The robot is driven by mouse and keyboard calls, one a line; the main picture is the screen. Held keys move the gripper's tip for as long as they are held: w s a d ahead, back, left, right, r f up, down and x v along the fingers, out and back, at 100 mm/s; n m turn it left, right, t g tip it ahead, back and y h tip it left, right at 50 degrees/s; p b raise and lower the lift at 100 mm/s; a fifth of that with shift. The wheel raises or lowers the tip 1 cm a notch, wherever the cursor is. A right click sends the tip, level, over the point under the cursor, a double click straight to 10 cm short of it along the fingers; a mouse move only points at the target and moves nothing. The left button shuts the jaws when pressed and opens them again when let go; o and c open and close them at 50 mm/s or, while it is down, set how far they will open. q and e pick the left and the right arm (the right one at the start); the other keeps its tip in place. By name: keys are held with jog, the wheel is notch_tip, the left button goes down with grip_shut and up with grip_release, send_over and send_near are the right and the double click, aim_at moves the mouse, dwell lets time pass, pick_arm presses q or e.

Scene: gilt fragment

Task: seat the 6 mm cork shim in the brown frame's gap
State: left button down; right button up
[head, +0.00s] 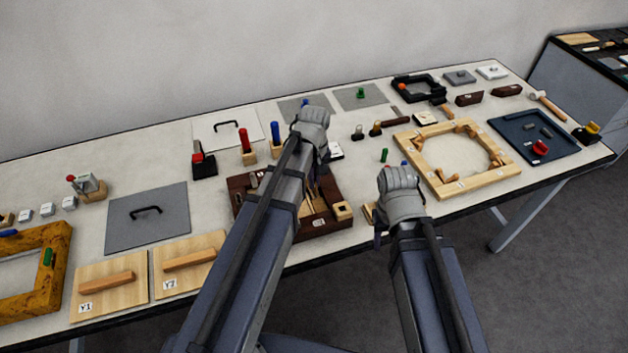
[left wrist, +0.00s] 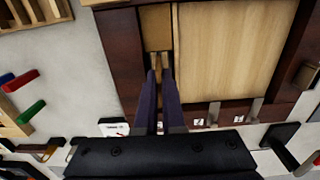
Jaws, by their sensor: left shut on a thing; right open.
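The dark brown frame (head: 240,188) lies on the bench, partly hidden behind my left arm. In the left wrist view the frame (left wrist: 118,50) surrounds a pale wood panel (left wrist: 225,45), with a narrow gap along the panel's left side. My left gripper (left wrist: 162,72) is shut on a small tan piece (left wrist: 160,60), apparently the cork shim, at the gap. I cannot tell whether it is seated or just above. The left gripper (head: 311,122) hides its fingertips in the head view. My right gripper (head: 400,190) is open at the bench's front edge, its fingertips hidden.
A light wooden frame (head: 430,170) lies right of my right gripper, near a blue tray (head: 505,130). Panels Y1 (head: 105,290) and Y2 (head: 185,272) and a grey handled plate (head: 125,225) lie left. Small colored-handled tools stand behind the brown frame.

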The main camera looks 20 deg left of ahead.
pick_arm(q)
jog(key=shift+f+b, duration=1.15)
jog(key=c, duration=0.9)
grip_release()
jog(key=shift+c, duration=0.2)
notch_tip(320, 180, up, 8)
jog(key=p, duration=0.8)
jog(key=shift+f, duration=0.1)
jog(key=s+d+m+y, duration=0.1)
jog(key=s+d+m, duration=0.9)
jog(key=s, duration=0.4)
jog(key=shift+s+d+f+m+b, duration=0.15)
jog(key=shift+d+f+m+b, duration=0.1)
jog(key=shift+m+b, duration=0.1)
